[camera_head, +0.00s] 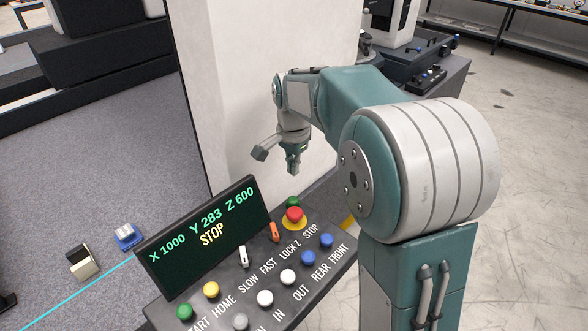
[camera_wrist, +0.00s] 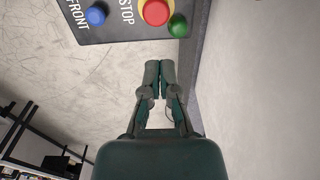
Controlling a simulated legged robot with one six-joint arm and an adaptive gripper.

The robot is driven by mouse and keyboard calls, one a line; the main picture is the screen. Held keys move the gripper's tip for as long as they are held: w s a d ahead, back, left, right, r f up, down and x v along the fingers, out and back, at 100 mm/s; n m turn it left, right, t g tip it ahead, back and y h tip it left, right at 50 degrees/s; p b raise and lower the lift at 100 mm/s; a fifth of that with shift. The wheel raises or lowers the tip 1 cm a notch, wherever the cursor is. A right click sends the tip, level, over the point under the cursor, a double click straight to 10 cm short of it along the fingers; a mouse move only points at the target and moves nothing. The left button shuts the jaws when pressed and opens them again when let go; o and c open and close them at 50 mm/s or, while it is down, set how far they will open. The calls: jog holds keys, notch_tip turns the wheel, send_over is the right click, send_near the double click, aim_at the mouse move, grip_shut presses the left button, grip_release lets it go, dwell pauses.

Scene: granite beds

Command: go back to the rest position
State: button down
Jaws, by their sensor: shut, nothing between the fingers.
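My gripper (camera_head: 293,170) hangs from the bent arm above the far end of the control panel (camera_head: 325,258), in front of a white column. In the wrist view my gripper (camera_wrist: 159,66) has its fingers together with nothing between them. The red stop button (camera_head: 294,215) on its yellow base lies below the fingertips, apart from them, with a green button (camera_head: 293,202) beside it. The red button (camera_wrist: 156,10) and green button (camera_wrist: 180,23) also show at the top of the wrist view. The panel's display (camera_head: 205,236) reads X 1000, Y 283, Z 600 and STOP.
A white column (camera_head: 235,100) stands close behind my gripper. Several coloured buttons and two levers, orange (camera_head: 274,232) and white (camera_head: 243,256), stand on the panel. A blue-and-white block (camera_head: 127,236) and a cream-and-black block (camera_head: 83,262) lie on the granite at left. Open floor shows at right.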

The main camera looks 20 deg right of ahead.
jog(key=s+r+n+t, duration=0.3)
jog(key=s+r+n, duration=0.25)
jog(key=s, duration=0.65)
jog(key=s+n+t, duration=0.2)
jog(key=s+n, duration=0.4)
jog(key=s, duration=0.7)
jog(key=shift+s+a+f, duration=0.25)
jog(key=shift+a+f, duration=0.1)
jog(key=shift+a, duration=0.05)
jog(key=shift+n, duration=0.25)
